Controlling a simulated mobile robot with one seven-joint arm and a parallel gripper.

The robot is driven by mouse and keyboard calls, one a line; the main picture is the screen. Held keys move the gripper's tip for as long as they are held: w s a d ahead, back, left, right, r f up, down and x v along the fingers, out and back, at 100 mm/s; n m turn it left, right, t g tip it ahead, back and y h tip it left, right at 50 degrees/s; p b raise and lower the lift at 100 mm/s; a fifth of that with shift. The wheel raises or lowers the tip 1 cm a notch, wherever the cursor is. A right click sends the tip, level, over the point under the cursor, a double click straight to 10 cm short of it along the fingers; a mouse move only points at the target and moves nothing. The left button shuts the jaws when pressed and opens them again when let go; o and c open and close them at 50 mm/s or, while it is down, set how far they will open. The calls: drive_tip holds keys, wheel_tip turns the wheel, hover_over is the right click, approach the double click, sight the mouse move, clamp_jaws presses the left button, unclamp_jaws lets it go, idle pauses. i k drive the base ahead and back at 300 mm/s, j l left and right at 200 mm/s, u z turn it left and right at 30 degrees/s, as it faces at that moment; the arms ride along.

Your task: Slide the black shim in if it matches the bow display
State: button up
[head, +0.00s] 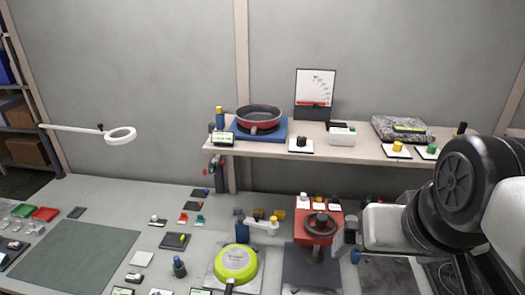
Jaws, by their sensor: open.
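A white tile with a black knob (301,144) lies on the shelf and may be the black shim. White tiles with yellow (397,150) and green (427,151) knobs lie further right. A small display with a greenish screen (409,128) sits on the speckled grey block; another small display (222,138) stands by the red pan (259,118) on its blue base. Which is the bow display, and any reading, I cannot tell. My gripper (347,240) is low at right, beside the red fixture (318,227), open, with its fingertips hard to make out. It appears empty.
The shelf (350,152) overhangs the back.

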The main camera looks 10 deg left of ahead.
sight(334, 206)
drive_tip(key=k+j+u, duration=0.15)
drive_tip(key=u, duration=0.2)
drive_tip(key=k+j+u, duration=0.15)
drive_tip(key=u, duration=0.15)
drive_tip(key=k+j+u, duration=0.1)
drive_tip(key=j+u, duration=0.25)
drive_tip(key=i+l+z, duration=0.15)
drive_tip(key=l+z, duration=0.35)
drive_tip(key=i+l+z, duration=0.2)
drive_tip(key=z, duration=0.3)
drive_tip(key=k+j+u, duration=0.1)
drive_tip(key=j+u, duration=0.15)
drive_tip(key=j, duration=0.45)
drive_tip(key=j+u, duration=0.25)
drive_tip(key=j, duration=0.4)
drive_tip(key=l+u, duration=0.25)
drive_tip(key=u, duration=0.15)
drive_tip(key=k+l+u, duration=0.15)
drive_tip(key=u, duration=0.25)
drive_tip(key=k+l+u, duration=0.1)
drive_tip(key=u, duration=0.35)
drive_tip(key=l, duration=0.1)
